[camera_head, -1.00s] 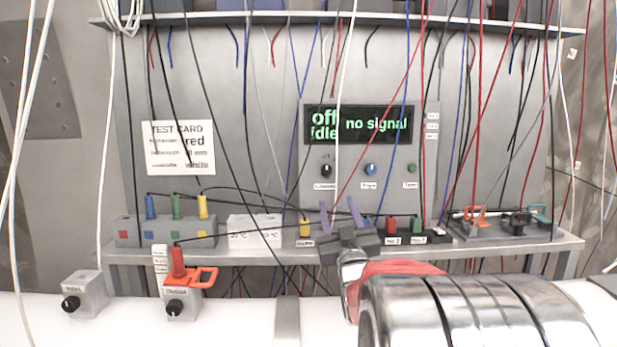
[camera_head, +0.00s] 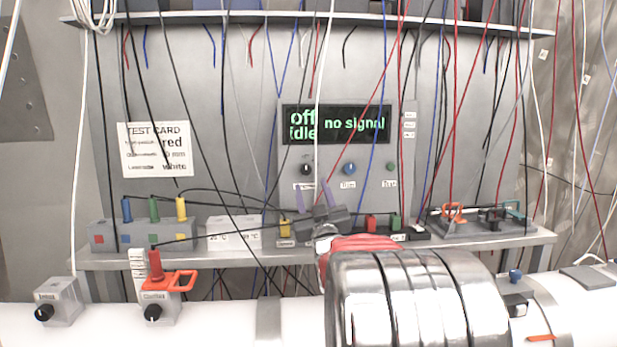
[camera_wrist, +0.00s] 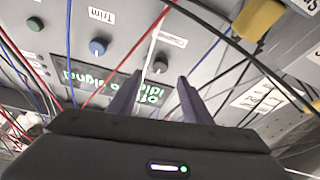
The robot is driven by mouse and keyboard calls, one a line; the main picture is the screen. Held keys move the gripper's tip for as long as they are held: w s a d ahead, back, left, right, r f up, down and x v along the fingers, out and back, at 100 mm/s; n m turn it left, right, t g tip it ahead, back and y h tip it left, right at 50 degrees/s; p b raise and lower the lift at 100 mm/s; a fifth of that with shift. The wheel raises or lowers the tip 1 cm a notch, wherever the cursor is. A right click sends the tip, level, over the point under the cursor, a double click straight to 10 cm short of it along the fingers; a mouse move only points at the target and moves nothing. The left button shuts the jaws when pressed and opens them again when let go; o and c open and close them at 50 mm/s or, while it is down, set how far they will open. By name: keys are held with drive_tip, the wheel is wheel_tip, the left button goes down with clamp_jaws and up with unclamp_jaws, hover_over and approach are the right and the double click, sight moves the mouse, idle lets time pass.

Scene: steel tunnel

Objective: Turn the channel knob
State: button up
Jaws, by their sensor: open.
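The channel knob (camera_head: 306,169) is a small black knob on the grey panel below the display (camera_head: 336,124), which reads "off", "idle" and "no signal". My gripper (camera_head: 313,192) is below and in front of it, with two purple fingers pointing up at the panel. In the wrist view, where the panel appears upside down, the black knob (camera_wrist: 160,66) lies beyond and between the fingertips of my open gripper (camera_wrist: 161,77). A label (camera_wrist: 173,40) is beside the knob.
A blue Trim knob (camera_head: 350,168) and a green button (camera_head: 391,168) sit right of the channel knob. Thin hanging cables cross the panel, a white one (camera_wrist: 150,45) close to the knob. A shelf with coloured plugs and a yellow block (camera_head: 286,228) runs below.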

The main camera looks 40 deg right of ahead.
sight(307, 171)
drive_tip(key=shift+x, duration=3.6)
drive_tip(key=shift+c, duration=0.6)
drive_tip(key=c, duration=0.9)
drive_tip(key=shift+s+d, duration=0.1)
drive_tip(key=shift+d, duration=0.1)
drive_tip(key=shift+c, duration=0.2)
drive_tip(key=shift+a, duration=0.1)
